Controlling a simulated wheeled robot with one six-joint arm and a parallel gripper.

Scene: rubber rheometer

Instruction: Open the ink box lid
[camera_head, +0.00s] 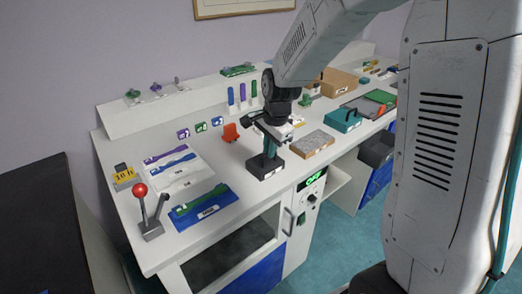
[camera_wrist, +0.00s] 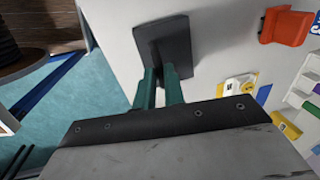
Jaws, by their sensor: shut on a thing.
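A small black box with a white label (camera_head: 264,173) stands on the white bench and looks like the ink box; its label is too small to read. My gripper (camera_head: 269,152) points down at it, its teal fingers at the box's top. In the wrist view the dark grey square top (camera_wrist: 162,32) lies just past my fingertips (camera_wrist: 161,72). The fingers are shut on a dark part at this top, seemingly the lid's grip, mostly hidden between them. I cannot tell whether the lid is raised.
An orange-red holder (camera_head: 231,132) stands behind-left of the box, and a speckled brown block (camera_head: 312,144) lies to its right. A teal box with a handle (camera_head: 342,121) is farther right. A red-knobbed lever (camera_head: 140,190) stands at the left front. The bench's front edge is close.

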